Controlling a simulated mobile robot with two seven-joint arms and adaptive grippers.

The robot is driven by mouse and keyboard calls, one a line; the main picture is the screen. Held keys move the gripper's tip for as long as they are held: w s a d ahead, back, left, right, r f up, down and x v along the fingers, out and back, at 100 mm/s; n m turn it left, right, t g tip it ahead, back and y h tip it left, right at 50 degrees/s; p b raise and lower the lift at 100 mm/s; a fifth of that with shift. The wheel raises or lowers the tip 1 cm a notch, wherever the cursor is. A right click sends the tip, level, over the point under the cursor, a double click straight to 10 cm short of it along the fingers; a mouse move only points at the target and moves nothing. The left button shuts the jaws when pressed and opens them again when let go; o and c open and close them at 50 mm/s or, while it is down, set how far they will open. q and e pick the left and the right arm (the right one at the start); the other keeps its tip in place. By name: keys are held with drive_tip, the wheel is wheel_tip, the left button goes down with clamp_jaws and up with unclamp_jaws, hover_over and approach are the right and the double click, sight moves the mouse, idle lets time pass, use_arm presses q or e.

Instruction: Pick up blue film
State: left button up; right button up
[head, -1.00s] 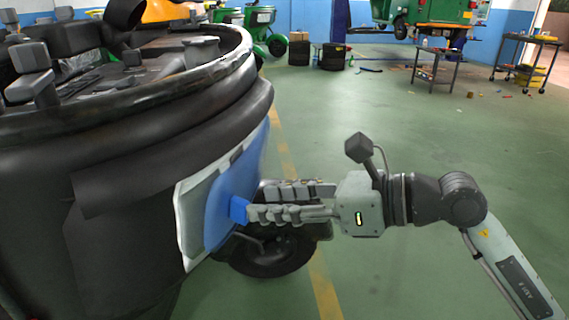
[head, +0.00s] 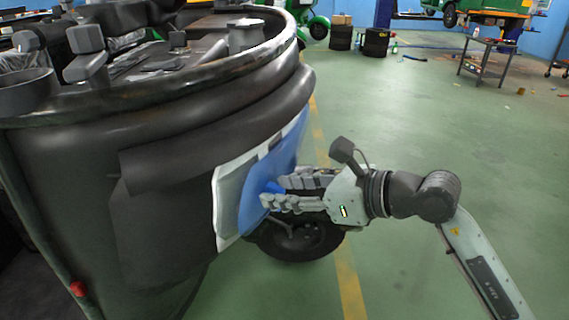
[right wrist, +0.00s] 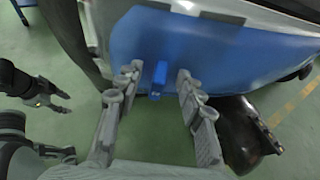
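A smooth blue film (head: 252,205) covers part of a white panel (head: 226,207) on the side of a black rickshaw body. The film fills the upper part of the right wrist view (right wrist: 215,50). A small blue tab (right wrist: 159,76) sticks out from it. My right gripper (head: 274,190) is open at the film. In the right wrist view its fingers (right wrist: 158,88) stand on either side of the tab, with gaps on both sides. My left gripper (right wrist: 68,103) shows small at the left of that view, its fingers apart and empty. It is outside the head view.
The rickshaw's curved black body (head: 90,190) fills the left of the head view. Its wheel (head: 300,240) is just below my right gripper. Green floor is open to the right. A small metal cart (head: 487,60) and dark drums stand farther back.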

clamp_jaws()
drive_tip(key=shift+s+d+r, duration=0.2)
drive_tip(key=shift+d+r, duration=0.2)
drive_tip(key=shift+r, duration=0.05)
use_arm(q)
drive_tip(key=shift+s+a+r+b, duration=0.1)
drive_tip(key=shift+s+r+b, duration=0.3)
drive_tip(key=shift+b, duration=2.3)
use_arm(e)
drive_tip(key=r+v, duration=0.1)
drive_tip(key=v, duration=2.1)
drive_tip(key=shift+a, duration=0.25)
use_arm(q)
drive_tip(key=shift+w+r, duration=0.1)
use_arm(e)
drive_tip(key=shift+w+r, duration=0.1)
drive_tip(key=shift+w, duration=0.05)
